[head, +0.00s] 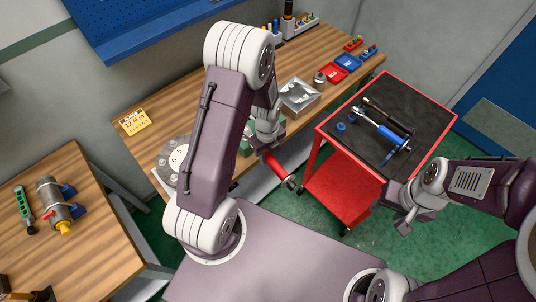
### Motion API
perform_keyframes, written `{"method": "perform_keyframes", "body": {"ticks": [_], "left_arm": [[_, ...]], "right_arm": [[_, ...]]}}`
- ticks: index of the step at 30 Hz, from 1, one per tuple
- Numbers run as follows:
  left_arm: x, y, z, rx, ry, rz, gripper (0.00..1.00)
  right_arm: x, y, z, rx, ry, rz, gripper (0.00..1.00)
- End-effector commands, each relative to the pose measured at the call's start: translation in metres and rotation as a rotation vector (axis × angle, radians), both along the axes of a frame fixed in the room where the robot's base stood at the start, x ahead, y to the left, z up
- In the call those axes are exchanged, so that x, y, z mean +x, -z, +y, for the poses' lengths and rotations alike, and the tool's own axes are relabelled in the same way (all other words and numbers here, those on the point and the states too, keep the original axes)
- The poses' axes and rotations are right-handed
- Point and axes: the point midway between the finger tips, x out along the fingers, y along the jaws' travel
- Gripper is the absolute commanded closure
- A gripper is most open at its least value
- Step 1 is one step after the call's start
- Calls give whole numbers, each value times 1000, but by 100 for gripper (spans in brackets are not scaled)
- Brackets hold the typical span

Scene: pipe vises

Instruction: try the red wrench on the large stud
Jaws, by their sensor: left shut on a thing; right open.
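My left gripper (262,147) is shut on the red wrench (277,171). The wrench hangs tilted down to the right, its metal head (291,183) in front of the workbench's front edge and near the red cart. A round grey plate (165,160) with several studs or bolts stands on the bench, partly hidden behind my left arm. I cannot tell which stud is the large one. A green block (247,128), perhaps a vise, is mostly hidden behind the same arm. My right gripper (405,222) is open and empty, in front of the cart's near right side.
The red cart (313,160) carries a blue-handled tool (393,133) and dark-handled tools on its black mat. A yellow "12 N m" card (135,122), a metal tray (300,95) and red and blue bins stand on the workbench (190,100). A side table (75,170) holds a cylinder and green tool.

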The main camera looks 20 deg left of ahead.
Motion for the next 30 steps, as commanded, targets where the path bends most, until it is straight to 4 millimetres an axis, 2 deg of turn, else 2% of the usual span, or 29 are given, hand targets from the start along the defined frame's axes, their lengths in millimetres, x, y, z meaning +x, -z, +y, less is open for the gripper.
{"method": "perform_keyframes", "body": {"ticks": [30], "left_arm": [[-12,0,7,1,96,3,100]], "right_arm": [[0,-2,0,0,0,0,52]]}}
